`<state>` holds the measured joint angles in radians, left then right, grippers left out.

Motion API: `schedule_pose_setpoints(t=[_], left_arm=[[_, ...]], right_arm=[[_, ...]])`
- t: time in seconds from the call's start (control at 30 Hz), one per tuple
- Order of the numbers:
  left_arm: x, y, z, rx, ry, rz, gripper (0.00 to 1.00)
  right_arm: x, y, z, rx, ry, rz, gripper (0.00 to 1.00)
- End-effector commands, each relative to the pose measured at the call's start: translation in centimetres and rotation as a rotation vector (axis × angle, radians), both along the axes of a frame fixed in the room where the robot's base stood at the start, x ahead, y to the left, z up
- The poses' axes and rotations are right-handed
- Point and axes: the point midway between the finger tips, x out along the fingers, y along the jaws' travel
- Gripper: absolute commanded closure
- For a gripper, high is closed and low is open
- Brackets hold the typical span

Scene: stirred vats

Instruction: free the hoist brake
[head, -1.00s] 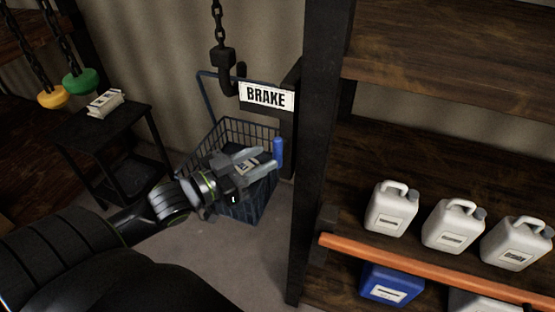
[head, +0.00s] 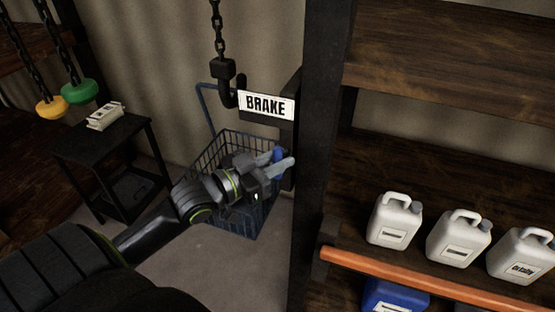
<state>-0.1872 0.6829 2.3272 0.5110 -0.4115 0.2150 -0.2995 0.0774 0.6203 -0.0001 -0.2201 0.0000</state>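The white sign reading BRAKE (head: 266,105) is fixed on a dark bar beside the dark upright post. Below it, a blue handle (head: 278,153) hangs near the post. My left gripper (head: 287,158) has reached the handle, with one finger on either side of it. The fingers look spread, about as far apart as before, and partly hide the handle. Whether they touch it I cannot tell. My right gripper is not in view.
A dark hook (head: 229,88) hangs on a chain left of the sign. A wire basket (head: 212,157) stands behind my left gripper. The shelf's orange rail (head: 420,280) and white jugs (head: 396,220) are at right. A small black table (head: 120,138) and yellow and green pendants are at left.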

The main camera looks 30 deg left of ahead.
Motion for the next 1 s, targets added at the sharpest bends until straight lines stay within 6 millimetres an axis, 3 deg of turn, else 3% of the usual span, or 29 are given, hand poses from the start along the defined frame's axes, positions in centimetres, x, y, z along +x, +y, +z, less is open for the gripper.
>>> schedule_pose_setpoints(t=[0.17,0.57,1.0], left_arm=[[0.0,0.0,0.0,0.000,0.000,0.000,1.00],[0.0,0.1,-0.1,-0.078,-0.018,0.000,1.00],[-0.1,0.3,-0.3,-0.434,-0.104,0.002,1.00]], right_arm=[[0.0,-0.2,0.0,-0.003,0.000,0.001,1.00],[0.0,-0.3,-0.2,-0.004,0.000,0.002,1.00],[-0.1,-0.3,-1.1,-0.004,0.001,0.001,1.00]])
